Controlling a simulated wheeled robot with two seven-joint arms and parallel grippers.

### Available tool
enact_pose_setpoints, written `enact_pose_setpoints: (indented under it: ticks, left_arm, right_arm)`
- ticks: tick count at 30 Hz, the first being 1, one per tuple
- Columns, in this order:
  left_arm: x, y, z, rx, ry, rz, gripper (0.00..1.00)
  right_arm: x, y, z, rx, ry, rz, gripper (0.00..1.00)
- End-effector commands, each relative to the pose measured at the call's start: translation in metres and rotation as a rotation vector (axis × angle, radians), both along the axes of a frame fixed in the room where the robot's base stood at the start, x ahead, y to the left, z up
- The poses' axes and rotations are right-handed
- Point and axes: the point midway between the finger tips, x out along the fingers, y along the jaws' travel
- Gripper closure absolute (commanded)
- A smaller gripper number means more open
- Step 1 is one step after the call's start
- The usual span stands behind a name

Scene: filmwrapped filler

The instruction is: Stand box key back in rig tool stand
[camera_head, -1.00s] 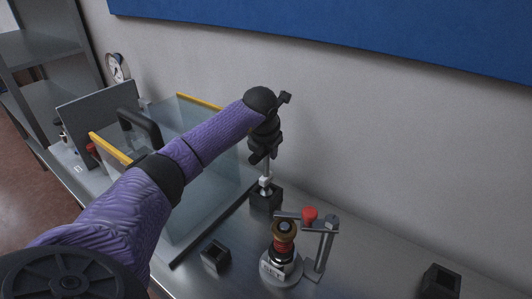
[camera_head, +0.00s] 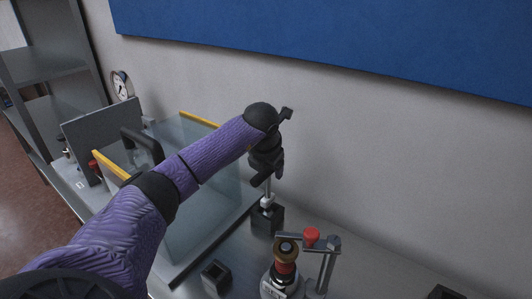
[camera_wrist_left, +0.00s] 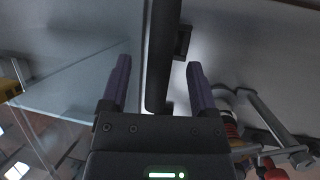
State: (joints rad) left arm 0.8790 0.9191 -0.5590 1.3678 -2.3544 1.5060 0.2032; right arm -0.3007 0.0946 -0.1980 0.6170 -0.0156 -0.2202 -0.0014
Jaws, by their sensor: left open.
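The box key (camera_head: 268,189) is a thin metal shaft with a pale collar. It stands upright in a square black tool stand (camera_head: 267,218) beside the clear-walled box. My left gripper (camera_head: 265,172) is directly above the stand at the key's top, pointing down. In the left wrist view its purple-padded fingers (camera_wrist_left: 158,88) are open. A dark bar, apparently the key's handle (camera_wrist_left: 162,50), lies between them with visible gaps on both sides. The key's lower end is hidden inside the stand. My right gripper is not in view.
A clear box with yellow edges (camera_head: 112,166) stands left of the stand. In front are an empty black socket (camera_head: 215,277) and a fixture with a red knob (camera_head: 312,237). Another black block (camera_head: 447,293) is cut off at the lower right. The wall is close behind.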

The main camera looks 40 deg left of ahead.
Motion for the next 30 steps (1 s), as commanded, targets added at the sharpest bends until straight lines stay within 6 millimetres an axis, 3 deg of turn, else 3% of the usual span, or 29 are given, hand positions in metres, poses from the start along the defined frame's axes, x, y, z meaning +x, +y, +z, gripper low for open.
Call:
enact_pose_setpoints:
  ticks: [1,6,12,30]
  left_arm:
    - [-0.004,-0.002,0.015,0.003,-0.004,-0.002,0.23]
    - [-0.02,-0.012,0.055,0.003,-0.005,-0.001,0.23]
    - [-0.032,-0.019,0.083,0.001,-0.002,0.001,0.23]
    - [-0.034,-0.021,0.088,0.0,0.0,0.0,0.23]
  right_arm:
    - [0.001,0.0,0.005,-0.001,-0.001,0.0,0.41]
    - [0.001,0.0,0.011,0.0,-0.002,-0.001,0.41]
    - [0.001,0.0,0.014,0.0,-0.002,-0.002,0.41]
    - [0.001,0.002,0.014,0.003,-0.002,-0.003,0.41]
